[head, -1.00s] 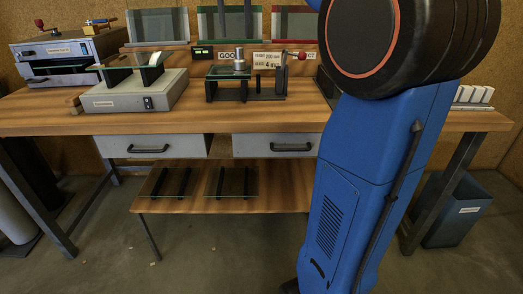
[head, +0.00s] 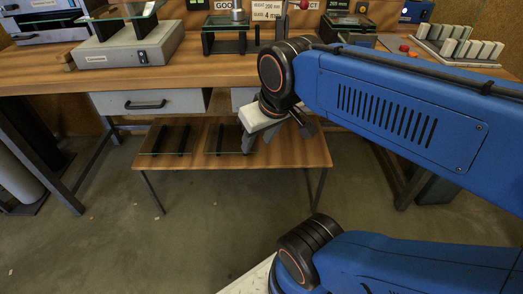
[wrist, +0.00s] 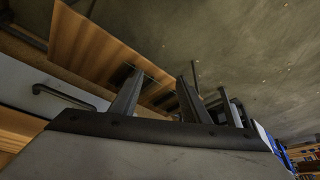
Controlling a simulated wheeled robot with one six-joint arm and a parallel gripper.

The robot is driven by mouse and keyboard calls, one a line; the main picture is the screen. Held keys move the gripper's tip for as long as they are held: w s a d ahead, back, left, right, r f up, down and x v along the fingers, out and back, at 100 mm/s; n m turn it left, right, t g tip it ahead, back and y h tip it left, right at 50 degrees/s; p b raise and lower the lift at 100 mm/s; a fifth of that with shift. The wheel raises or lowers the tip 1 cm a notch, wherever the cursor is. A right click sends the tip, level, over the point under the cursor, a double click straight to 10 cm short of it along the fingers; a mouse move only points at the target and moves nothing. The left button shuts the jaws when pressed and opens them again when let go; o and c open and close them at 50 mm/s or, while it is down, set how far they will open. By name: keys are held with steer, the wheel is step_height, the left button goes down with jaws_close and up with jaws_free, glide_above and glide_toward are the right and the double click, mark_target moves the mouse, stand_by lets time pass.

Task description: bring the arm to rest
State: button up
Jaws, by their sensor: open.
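My gripper (head: 248,139) hangs in front of the workbench (head: 200,75), near the lower shelf (head: 285,152) in the head view. In the wrist view its two fingers (wrist: 158,98) stand apart with nothing between them. My blue arm is folded across the right side of the head view, its upper part reaching left to the wrist. The far fingertip is partly hidden in the head view.
Drawers with black handles (head: 146,104) sit under the bench top. Glass panes on black rails (head: 166,139) lie on the lower shelf. A grey device (head: 128,48) and a rack of pale blocks (head: 460,45) stand on the bench. The floor in front is clear.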

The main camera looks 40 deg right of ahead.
steer(key=shift+s+a+f, duration=0.1)
steer(key=shift+s+f, duration=0.4)
steer(key=shift+f, duration=0.25)
steer(key=shift+s+a+f, duration=0.1)
steer(key=shift+s+f, duration=0.35)
steer(key=shift+f, duration=0.25)
